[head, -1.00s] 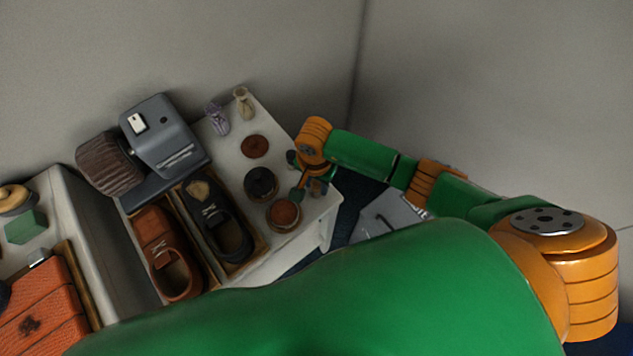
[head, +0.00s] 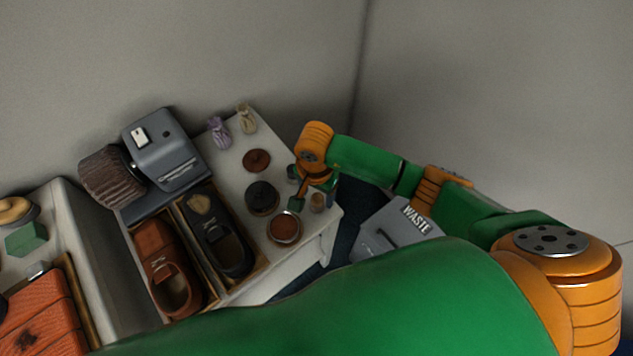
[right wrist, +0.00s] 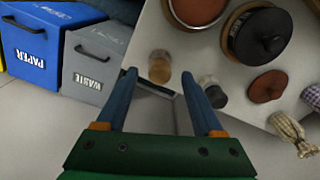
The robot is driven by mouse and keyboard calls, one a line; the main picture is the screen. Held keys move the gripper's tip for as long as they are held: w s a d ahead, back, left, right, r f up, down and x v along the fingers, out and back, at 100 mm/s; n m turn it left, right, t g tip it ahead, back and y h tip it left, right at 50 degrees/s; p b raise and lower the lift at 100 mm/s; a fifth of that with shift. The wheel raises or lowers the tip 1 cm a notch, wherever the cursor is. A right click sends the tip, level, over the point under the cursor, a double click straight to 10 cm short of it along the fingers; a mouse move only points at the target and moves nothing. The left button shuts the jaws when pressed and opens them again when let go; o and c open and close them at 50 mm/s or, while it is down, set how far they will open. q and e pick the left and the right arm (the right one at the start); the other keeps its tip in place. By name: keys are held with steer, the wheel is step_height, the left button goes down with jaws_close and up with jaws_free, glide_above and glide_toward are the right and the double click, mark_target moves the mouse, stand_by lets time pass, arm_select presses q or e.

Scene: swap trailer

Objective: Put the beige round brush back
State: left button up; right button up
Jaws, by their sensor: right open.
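A small beige round brush (head: 317,203) stands upright near the right corner of the white table (head: 323,221). In the right wrist view the brush (right wrist: 160,66) stands just beyond my right fingertips, about midway between them, with a gap on each side. My right gripper (head: 316,188) is over that table corner, close to the brush; in the wrist view (right wrist: 160,77) its two blue fingers are spread and empty. A second, dark and pale small round item (right wrist: 212,92) stands beside the right finger. My left gripper is out of view.
On the table are an open brown polish tin (head: 284,229), a black tin (head: 262,197), a brown disc (head: 256,160) and two small bags (head: 219,132). Shoes (head: 175,285) lie in trays to the left. A grey waste bin (head: 398,233) stands right of the table.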

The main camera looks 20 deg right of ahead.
mark_target(316, 200)
step_height(316, 200, up, 9)
steer(key=shift+s+a+f, duration=0.1)
steer(key=shift+s+f, duration=0.05)
